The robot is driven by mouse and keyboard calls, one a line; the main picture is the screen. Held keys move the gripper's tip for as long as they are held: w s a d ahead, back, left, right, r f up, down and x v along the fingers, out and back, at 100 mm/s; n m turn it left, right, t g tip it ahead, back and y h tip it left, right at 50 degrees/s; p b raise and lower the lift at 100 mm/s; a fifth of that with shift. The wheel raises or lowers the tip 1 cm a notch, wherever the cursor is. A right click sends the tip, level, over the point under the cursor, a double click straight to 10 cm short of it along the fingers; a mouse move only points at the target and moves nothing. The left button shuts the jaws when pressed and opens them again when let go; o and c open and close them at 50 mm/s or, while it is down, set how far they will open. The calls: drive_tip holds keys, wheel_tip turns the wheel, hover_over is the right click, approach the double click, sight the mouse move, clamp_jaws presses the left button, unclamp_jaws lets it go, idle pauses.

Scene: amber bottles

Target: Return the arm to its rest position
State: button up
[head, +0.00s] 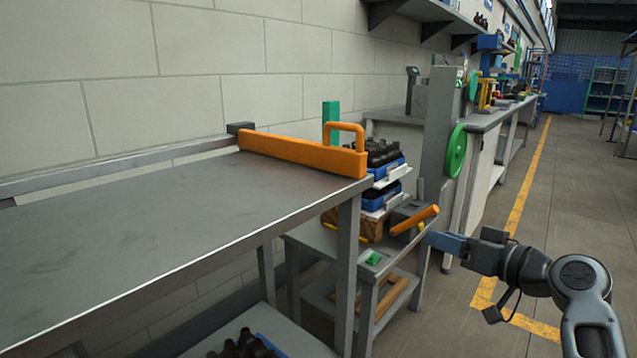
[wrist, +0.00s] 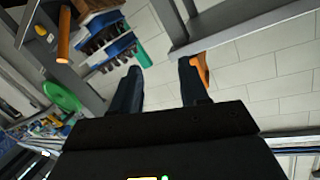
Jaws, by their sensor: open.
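My arm reaches in from the right edge in the head view, over the floor to the right of the workbenches. My gripper (head: 437,241) points left, with its blue-grey fingers near the small side table and its orange handle (head: 415,220). In the wrist view my gripper (wrist: 160,76) has its two dark fingers spread apart. Nothing is held between them; the pale wall shows through the gap. From the head view alone the gap between the fingers is hard to see.
A long grey bench (head: 170,215) with an orange end rail (head: 300,153) fills the left. Dark bottles in blue crates (head: 388,168) stand stacked on the small side table (head: 330,243). More dark bottles (head: 243,346) stand low at the front. The aisle floor (head: 580,185) is clear.

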drive_tip(key=s+f+m+h, duration=0.3)
drive_tip(key=s+f+h, duration=0.2)
drive_tip(key=s+f, duration=1.05)
drive_tip(key=s+f+m+h, duration=0.1)
drive_tip(key=s+f+h, duration=0.15)
drive_tip(key=s, duration=0.75)
drive_tip(key=s+f+m+h, duration=0.1)
drive_tip(key=s+f, duration=0.3)
drive_tip(key=s, duration=0.5)
drive_tip(key=s+a+r+n+t, duration=0.1)
drive_tip(key=s+r, duration=0.5)
drive_tip(key=s, duration=0.4)
drive_tip(key=s+a+r+n, duration=0.1)
drive_tip(key=s+a+r, duration=0.1)
drive_tip(key=s+r, duration=0.65)
wheel_tip(320, 180, up, 14)
drive_tip(key=s+p, duration=0.1)
drive_tip(key=p, duration=1.5)
drive_tip(key=shift+s+d+f+h, duration=0.2)
drive_tip(key=shift+s+d+h, duration=0.1)
drive_tip(key=shift+s+h, duration=0.05)
